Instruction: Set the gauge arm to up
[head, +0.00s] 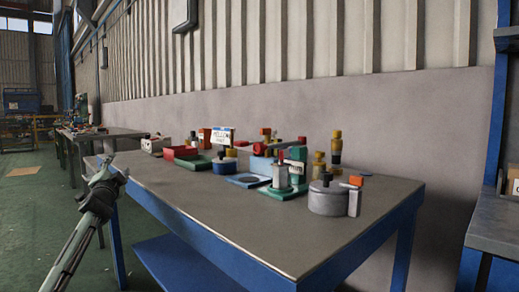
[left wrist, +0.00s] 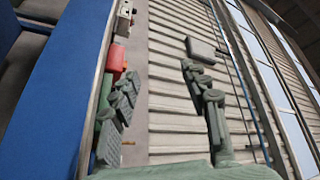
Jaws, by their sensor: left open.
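A grey round drum-shaped device (head: 326,200) stands near the right end of the table, with a dark knob on top. A pale upright piece (head: 354,203) with an orange top (head: 356,181) stands at its right side. I cannot tell for sure which part is the gauge arm or how it is set. My left gripper (head: 108,174) is at the table's left end, well away from that device. In the left wrist view its fingers (left wrist: 160,95) are spread with nothing between them. My right gripper is in neither view.
The grey table (head: 250,225) has a blue frame. The front strip is clear. A ribbed wall (head: 300,40) stands behind.

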